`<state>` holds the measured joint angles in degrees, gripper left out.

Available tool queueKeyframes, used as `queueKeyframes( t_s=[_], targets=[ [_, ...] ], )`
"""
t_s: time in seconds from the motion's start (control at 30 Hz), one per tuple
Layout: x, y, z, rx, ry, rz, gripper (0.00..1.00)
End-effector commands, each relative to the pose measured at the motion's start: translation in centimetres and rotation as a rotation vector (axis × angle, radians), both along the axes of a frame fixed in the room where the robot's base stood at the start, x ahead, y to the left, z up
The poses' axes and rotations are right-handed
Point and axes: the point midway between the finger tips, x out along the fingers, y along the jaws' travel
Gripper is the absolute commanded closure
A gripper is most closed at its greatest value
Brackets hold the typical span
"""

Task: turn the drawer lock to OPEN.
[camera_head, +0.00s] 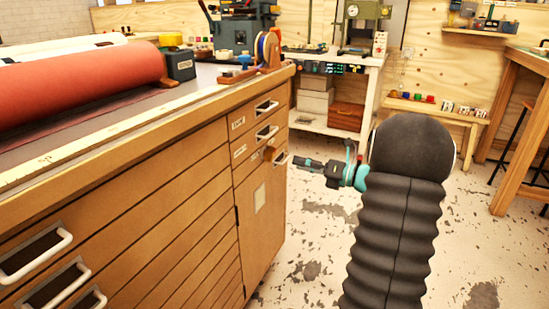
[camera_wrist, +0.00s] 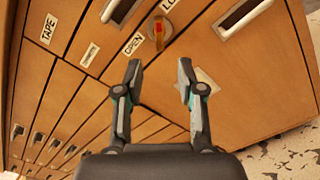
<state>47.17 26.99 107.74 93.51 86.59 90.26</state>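The drawer lock (camera_wrist: 159,32) is a small round plate with a red and orange knob on the wooden cabinet front, in the upper middle of the wrist view. The OPEN label (camera_wrist: 133,44) is at its lower left. A second label (camera_wrist: 171,5), cut off by the frame edge and starting "LO", is at its upper right. I cannot tell which label the knob points to. My gripper (camera_wrist: 160,68) is open and empty, its fingertips apart and below the lock in the wrist view. In the head view my gripper (camera_head: 298,162) is beside the cabinet's front corner; the lock is not clear there.
The wooden cabinet (camera_head: 190,190) has several drawers with metal handles, one handle (camera_wrist: 243,14) right of the lock. A red roll (camera_head: 80,85) lies on its top. A white shelf bench (camera_head: 345,110) stands behind. Bare floor (camera_head: 305,250) lies right of the cabinet.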

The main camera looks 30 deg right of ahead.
Motion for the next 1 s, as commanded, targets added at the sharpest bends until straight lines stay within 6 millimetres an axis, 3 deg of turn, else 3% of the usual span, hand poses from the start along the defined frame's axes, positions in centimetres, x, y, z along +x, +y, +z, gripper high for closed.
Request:
queueKeyframes(
  t_s=[0.3,0.5,0.97,1.0],
  targets=[
    [4.7,3.8,0.0,-0.002,0.000,0.003,0.61],
    [6.7,5.3,0.0,-0.001,0.000,0.002,0.61],
    [7.5,5.9,0.0,-0.002,0.000,0.000,0.61],
    [7.5,5.9,0.0,-0.002,0.000,0.000,0.71]
  ],
)
